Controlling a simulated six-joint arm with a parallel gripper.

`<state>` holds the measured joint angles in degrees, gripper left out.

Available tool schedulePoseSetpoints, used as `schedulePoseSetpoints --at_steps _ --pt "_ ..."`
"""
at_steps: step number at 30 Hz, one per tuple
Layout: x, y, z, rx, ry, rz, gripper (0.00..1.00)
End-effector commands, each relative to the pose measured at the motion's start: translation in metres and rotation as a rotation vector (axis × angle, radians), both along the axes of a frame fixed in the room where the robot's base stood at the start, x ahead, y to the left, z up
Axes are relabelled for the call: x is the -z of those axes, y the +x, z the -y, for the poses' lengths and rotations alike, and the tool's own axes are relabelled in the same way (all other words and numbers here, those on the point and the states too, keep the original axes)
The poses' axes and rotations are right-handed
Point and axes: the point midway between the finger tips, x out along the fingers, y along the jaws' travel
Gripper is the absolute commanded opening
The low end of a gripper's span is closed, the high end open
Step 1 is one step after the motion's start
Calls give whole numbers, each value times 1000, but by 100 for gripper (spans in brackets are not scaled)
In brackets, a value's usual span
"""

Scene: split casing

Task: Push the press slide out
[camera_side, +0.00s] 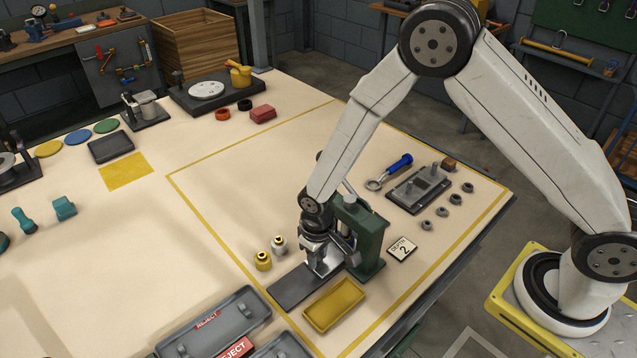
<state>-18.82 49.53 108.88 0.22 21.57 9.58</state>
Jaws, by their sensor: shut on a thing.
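The green press (371,233) stands upright on the table, right of my gripper. A flat dark slide track (296,289) runs from the press base toward the front left. My gripper (319,268) points down at the press side of the track, shut on what appears to be the press slide. The jaws and wrist hide most of the held part, so its exact shape and position along the track cannot be told.
A brass part (264,262) and a silver part (279,246) stand left of the gripper. A yellow tray (335,304) lies in front. A "DEPTH 2" card (402,249) lies right of the press. Grey reject trays (262,300) are front left.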

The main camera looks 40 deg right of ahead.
Motion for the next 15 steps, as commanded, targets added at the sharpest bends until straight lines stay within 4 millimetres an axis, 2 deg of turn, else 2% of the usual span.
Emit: schedulePoseSetpoints --at_steps 4,7,15 --pt "0 0 -8 -3 0 -1 0" --pt "0 0 -21 -5 -1 -2 0" --pt "0 0 -75 -6 -1 1 0"
